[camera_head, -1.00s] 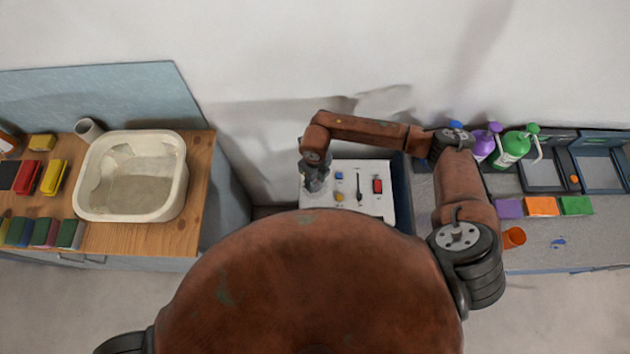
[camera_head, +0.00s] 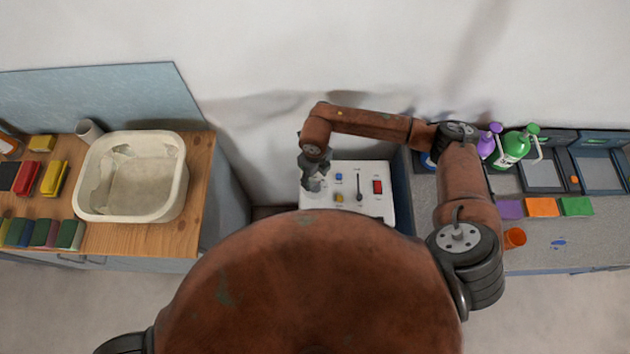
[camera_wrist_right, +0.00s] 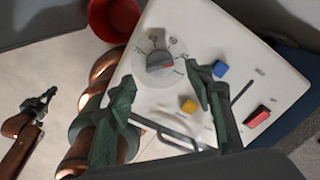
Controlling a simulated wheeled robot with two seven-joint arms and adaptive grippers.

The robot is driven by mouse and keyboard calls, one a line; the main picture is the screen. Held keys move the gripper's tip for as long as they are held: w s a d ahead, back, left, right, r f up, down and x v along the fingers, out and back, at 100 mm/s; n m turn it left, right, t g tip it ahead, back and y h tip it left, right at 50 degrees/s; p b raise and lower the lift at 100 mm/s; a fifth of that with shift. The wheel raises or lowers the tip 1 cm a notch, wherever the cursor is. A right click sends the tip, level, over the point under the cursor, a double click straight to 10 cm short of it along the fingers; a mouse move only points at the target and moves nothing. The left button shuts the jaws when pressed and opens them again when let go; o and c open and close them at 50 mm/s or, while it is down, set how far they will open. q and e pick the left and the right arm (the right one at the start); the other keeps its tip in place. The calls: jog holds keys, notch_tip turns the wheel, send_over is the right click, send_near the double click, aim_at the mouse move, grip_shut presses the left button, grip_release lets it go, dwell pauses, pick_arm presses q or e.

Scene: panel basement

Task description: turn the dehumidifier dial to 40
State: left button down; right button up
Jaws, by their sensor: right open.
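The white dehumidifier panel (camera_head: 378,205) lies below my right forearm in the head view. In the right wrist view, its round grey dial (camera_wrist_right: 158,62) has a red pointer mark at the knob's right side; the scale numbers are too small to read. My right gripper (camera_wrist_right: 160,76) is open, its two green fingers on either side of the dial's near side, with nothing between them. I cannot tell whether they touch the panel. In the head view the right gripper (camera_head: 313,184) hides the dial. A small gripper, seemingly my left (camera_wrist_right: 40,102), shows at the wrist view's left, its jaws unclear.
The panel also carries a blue button (camera_wrist_right: 220,68), a yellow button (camera_wrist_right: 189,105), a slider and a red switch (camera_wrist_right: 257,116). A red round container (camera_wrist_right: 114,18) is beside the panel. A wooden counter (camera_head: 200,190) with a white basin is left; a grey counter (camera_head: 580,235) with bottles is right.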

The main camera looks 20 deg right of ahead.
aim_at(315, 185)
notch_tip(315, 185, up, 8)
dwell(0.8)
